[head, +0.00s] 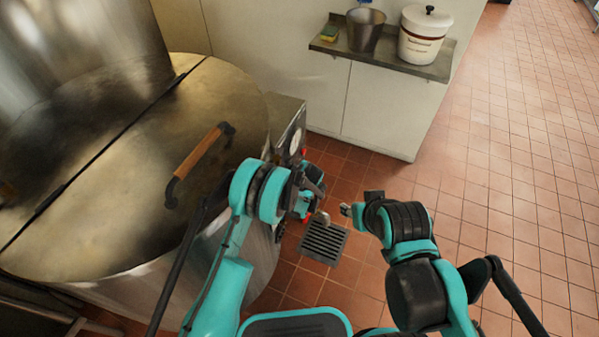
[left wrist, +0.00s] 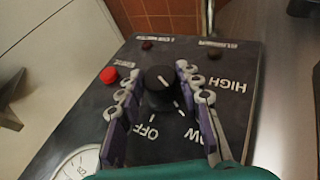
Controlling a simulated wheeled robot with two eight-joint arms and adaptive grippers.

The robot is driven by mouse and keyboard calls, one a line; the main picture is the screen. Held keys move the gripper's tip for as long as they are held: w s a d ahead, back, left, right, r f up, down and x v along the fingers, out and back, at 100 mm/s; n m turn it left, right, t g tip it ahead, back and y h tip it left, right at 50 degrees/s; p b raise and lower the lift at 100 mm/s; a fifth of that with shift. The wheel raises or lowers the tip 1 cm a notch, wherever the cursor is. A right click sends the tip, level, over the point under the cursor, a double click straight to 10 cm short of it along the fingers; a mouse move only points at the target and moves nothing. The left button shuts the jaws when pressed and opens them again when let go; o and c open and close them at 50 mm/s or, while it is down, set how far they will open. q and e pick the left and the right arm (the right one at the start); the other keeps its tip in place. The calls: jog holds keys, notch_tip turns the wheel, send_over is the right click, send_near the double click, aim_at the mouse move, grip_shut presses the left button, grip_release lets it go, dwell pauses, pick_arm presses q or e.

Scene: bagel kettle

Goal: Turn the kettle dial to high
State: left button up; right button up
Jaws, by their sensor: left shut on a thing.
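The kettle dial (left wrist: 160,93) is a black round knob with a white mark, on a dark control panel (left wrist: 80,125) in the left wrist view. The panel reads OFF below the dial, LOW at lower right and HIGH at right. My left gripper (left wrist: 158,76) has its two fingers on either side of the dial and is shut on it. The kettle's metal lid (head: 215,110) fills the left of the head view. There my left arm hides the dial. My right gripper (head: 348,209) is over the floor, apart from the kettle; its opening is unclear.
A red button (left wrist: 108,75) and a white gauge (left wrist: 78,168) are on the panel. A wooden lid handle (head: 197,155) stands up near my left arm. A counter shelf (head: 395,61) holds a metal pot (head: 365,32) and white canister (head: 422,40). Tiled floor at right is free.

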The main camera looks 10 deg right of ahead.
pick_arm(q)
jog(key=shift+f+t+h, duration=0.1)
jog(key=shift+t+h, duration=0.3)
jog(key=shift+t, duration=0.5)
jog(key=shift+n, duration=0.3)
jog(key=o, duration=1.2)
jog(key=shift+c, duration=0.2)
jog(key=shift+s, duration=0.1)
jog(key=v, duration=1.2)
jog(key=shift+s+a+f, duration=0.1)
